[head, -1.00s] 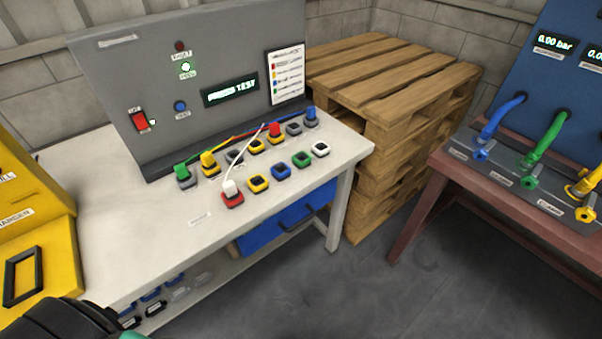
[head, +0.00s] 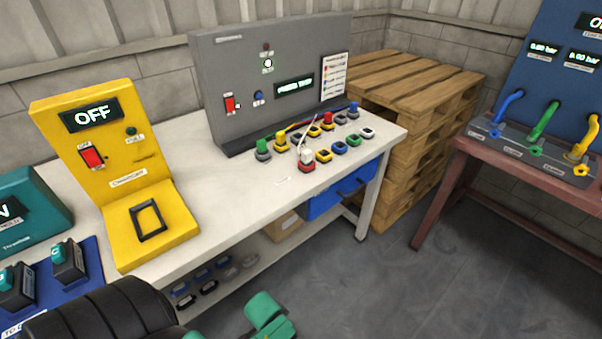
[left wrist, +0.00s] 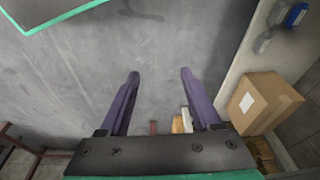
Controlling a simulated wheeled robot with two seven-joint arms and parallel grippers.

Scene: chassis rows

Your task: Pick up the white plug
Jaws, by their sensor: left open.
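The white plug (head: 306,154) stands upright in a red-rimmed socket (head: 306,167) in the front row on the white bench, in the head view. A white cable rises from it toward the back row. My left gripper shows in the left wrist view (left wrist: 160,76), with its two purple fingers spread apart and nothing between them. It points down over the grey floor, away from the white plug, which I cannot make out in that view. My right gripper is not in view.
Green (head: 263,147), yellow (head: 281,138), red (head: 328,120) and blue (head: 353,107) plugs stand in the back row. The grey test panel (head: 262,75) rises behind. A yellow station (head: 112,165) stands left on the bench. A cardboard box (left wrist: 265,102) sits on the lower shelf.

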